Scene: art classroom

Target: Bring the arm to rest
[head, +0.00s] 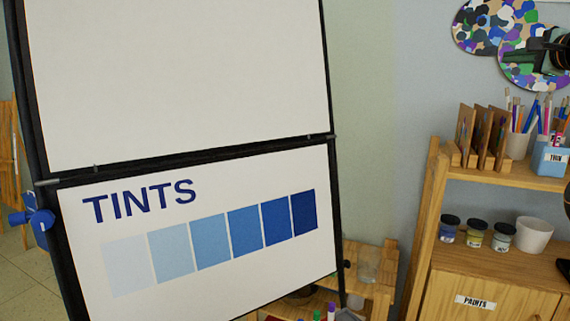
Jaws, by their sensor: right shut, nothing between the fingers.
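My right gripper (532,46) shows at the upper right edge of the head view, dark, in front of the colourful palette-shaped boards. It is shut and I see nothing held in it. Only part of it is in the picture, and its wrist is cut off by the right edge. My left gripper is not in view.
A black-framed easel board (190,75) with a "TINTS" chart (220,280) fills the left and middle. At right, a wooden shelf (495,262) bears paint jars (474,236), a white cup (534,235) and brush holders (549,160). Palette boards (478,27) hang above.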

